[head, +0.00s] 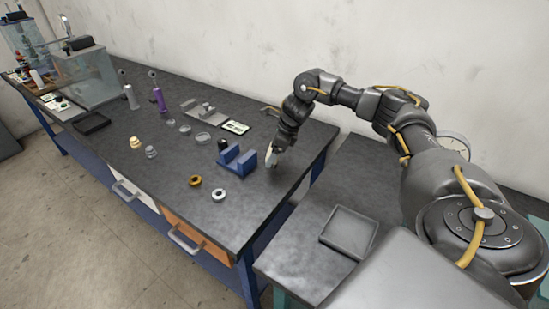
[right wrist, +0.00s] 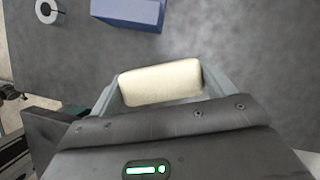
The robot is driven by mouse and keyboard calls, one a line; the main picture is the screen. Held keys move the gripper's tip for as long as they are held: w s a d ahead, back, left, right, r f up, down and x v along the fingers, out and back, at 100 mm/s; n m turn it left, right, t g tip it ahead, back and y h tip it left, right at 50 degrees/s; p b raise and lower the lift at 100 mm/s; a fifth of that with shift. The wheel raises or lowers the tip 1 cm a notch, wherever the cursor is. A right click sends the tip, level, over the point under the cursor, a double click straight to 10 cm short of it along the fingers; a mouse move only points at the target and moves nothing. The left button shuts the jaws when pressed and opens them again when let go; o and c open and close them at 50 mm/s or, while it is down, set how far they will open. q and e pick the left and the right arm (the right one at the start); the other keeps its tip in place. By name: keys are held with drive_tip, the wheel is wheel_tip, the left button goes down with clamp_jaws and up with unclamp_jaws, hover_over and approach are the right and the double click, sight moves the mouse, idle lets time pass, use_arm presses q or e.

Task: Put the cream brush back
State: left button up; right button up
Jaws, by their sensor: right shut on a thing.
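The cream brush shows in the right wrist view as a cream block (right wrist: 160,83) between the two fingers. My right gripper (head: 271,156) is shut on it, over the right end of the dark bench. In the head view only a small pale part shows at the fingertips. A blue block-like holder (head: 237,161) stands on the bench just left of the gripper. It also shows at the top of the right wrist view (right wrist: 128,12), apart from the brush. My left gripper is not in view.
A brown ring (head: 195,181) and a white ring (head: 218,195) lie left of the blue holder. A purple-handled tool (head: 159,99) and several small parts stand farther left. A grey tray (head: 349,232) lies on the lower surface at right. The bench's front right corner is clear.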

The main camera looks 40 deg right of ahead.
drive_tip(key=shift+d+f, duration=0.3)
wheel_tip(320, 180, down, 2)
drive_tip(key=shift+a+f+p, duration=0.1)
drive_tip(key=shift+f+p, duration=0.05)
drive_tip(key=shift+p, duration=0.65)
drive_tip(key=shift+w+f, duration=0.1)
drive_tip(key=shift+f, duration=0.3)
drive_tip(key=shift+f, duration=0.1)
drive_tip(key=o, duration=0.9)
drive_tip(key=shift+r, duration=0.2)
drive_tip(key=shift+p+v, duration=4.1)
drive_tip(key=shift+v, duration=1.9)
